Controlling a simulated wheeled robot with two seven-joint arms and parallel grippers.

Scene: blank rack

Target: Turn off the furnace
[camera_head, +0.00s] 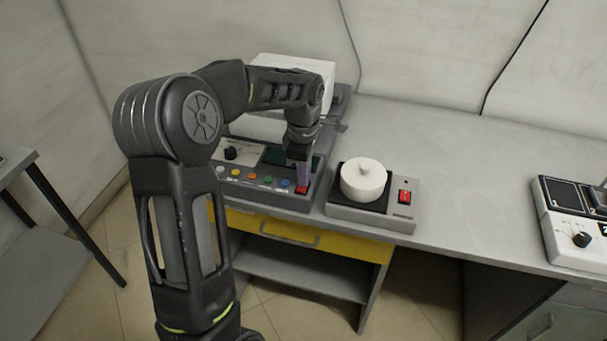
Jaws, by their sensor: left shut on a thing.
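The furnace (265,126) is a box with a white back part and a grey front panel with a black knob, several coloured buttons and a dark screen. A red switch (302,190) is at the right end of this panel. My left gripper (303,178) points down over that end, with its narrow, purplish tip at the red switch. It is shut at the switch, and the fingers hide part of it. Whether the switch is on or off cannot be told. My right gripper is not in view.
A hot plate (343,212) with a white lidded pot (363,180) and its own red switch (405,197) stands just right of the furnace. Another device (575,240) stands at the far right. The grey bench (470,190) between them is clear.

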